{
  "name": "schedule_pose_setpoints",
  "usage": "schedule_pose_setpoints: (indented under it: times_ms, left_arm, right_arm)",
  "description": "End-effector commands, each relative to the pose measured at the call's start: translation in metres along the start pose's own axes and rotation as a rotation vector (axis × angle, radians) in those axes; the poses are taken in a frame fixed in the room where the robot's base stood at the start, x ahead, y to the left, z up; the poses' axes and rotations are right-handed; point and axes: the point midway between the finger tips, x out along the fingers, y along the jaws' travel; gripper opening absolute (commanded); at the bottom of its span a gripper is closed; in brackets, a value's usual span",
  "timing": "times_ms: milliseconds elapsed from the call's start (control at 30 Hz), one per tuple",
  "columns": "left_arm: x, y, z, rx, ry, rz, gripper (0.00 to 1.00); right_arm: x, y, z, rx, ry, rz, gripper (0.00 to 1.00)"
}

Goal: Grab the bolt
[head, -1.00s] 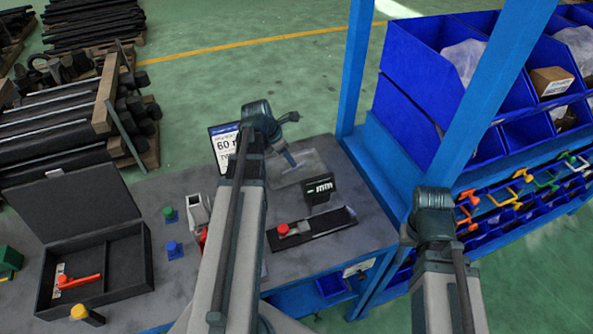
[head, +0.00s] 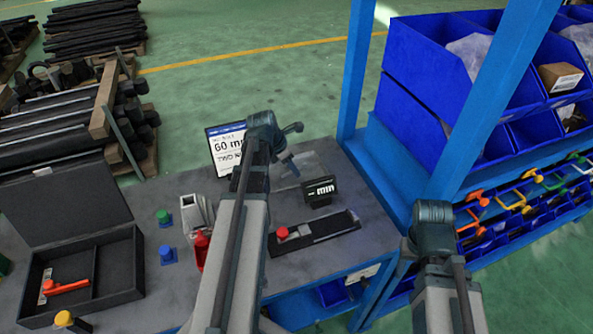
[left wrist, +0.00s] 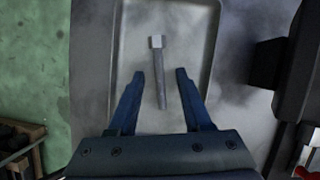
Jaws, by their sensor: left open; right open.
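The grey metal bolt (left wrist: 160,78) lies in a shallow grey tray (left wrist: 209,35) in the left wrist view, its square head pointing away from my gripper. My left gripper (left wrist: 160,76) is open, with its blue fingers on either side of the bolt's shank and a gap on both sides. I cannot tell the height between fingers and tray. In the head view, the left gripper (head: 289,160) is over the tray (head: 311,165), and the bolt is hard to make out there. My right arm shows at the right, but its gripper is not in view.
A black display (head: 320,192) and a black holder with a red-knobbed tool (head: 312,235) stand near the tray. A sign (head: 226,150) stands behind my left arm. An open black case (head: 118,265) is at left. A blue rack post (head: 352,75) rises behind the table.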

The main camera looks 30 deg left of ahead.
Motion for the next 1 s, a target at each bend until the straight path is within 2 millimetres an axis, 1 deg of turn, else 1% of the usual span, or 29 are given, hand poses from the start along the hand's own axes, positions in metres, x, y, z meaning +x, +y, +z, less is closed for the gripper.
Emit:
schedule_pose_setpoints:
  times_ms: [267, 367, 500, 533, 567, 1000]
  left_arm:
    - [0.0036, 0.0, -0.0015, 0.0, 0.0, 0.0, 0.49]
    - [0.0028, 0.0, -0.0012, 0.0, 0.0, 0.0, 0.33]
    - [0.0028, 0.0001, -0.0012, 0.0, 0.0, 0.0, 0.08]
    - [0.0028, 0.0001, -0.0012, 0.0, 0.0, 0.0, 0.03]
    - [0.0028, 0.0001, -0.0012, 0.0, 0.0, 0.0, 0.0]
    - [0.0028, 0.0001, -0.0012, 0.0, 0.0, 0.0, 0.0]
  right_arm:
    - [0.0039, -0.0004, -0.0002, 0.0, 0.0, 0.0, 0.5]
    - [0.003, -0.0003, -0.0002, 0.0, 0.0, 0.0, 0.5]
    - [0.003, -0.0003, -0.0002, 0.0, 0.0, 0.0, 0.5]
    - [0.003, -0.0003, -0.0002, 0.0, 0.0, 0.0, 0.5]
    - [0.003, -0.0003, -0.0002, 0.0, 0.0, 0.0, 0.5]
    - [0.003, -0.0003, -0.0002, 0.0, 0.0, 0.0, 0.5]
